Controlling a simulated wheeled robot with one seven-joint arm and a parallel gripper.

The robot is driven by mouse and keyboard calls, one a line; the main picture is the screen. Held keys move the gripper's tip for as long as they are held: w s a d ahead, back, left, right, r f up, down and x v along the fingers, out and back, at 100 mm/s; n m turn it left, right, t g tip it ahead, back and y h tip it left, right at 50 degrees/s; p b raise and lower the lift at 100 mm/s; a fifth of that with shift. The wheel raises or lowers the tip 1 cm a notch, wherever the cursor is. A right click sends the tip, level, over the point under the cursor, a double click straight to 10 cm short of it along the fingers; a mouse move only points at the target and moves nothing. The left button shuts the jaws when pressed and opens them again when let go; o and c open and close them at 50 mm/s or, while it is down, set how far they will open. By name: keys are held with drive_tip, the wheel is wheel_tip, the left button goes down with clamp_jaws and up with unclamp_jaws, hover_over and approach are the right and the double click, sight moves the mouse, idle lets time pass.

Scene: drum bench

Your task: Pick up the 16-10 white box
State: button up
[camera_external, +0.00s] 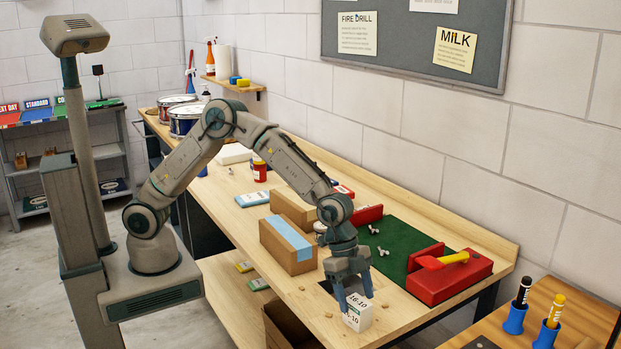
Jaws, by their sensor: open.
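The white box (356,316) marked 16-10 stands on the wooden bench (405,315) near its front edge. Its label shows on the top and on the front face. My gripper (354,296) points down from above, with its blue fingers open and at the box's upper part. One finger is at the box's left side and the other is near its top right. I cannot tell whether the fingers touch the box.
A cardboard box with blue tape (287,246) stands left of my gripper. A red tool holder with a yellow-handled tool (450,277) sits on a green mat (384,240) to the right. An open carton (283,328) is below the bench front. Drums (186,119) stand at the far end.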

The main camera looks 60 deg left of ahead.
sight(363, 329)
drive_tip(key=shift+p+x, duration=0.85)
drive_tip(key=shift+x, duration=1.7)
drive_tip(key=shift+a, duration=0.1)
drive_tip(key=c, duration=1.1)
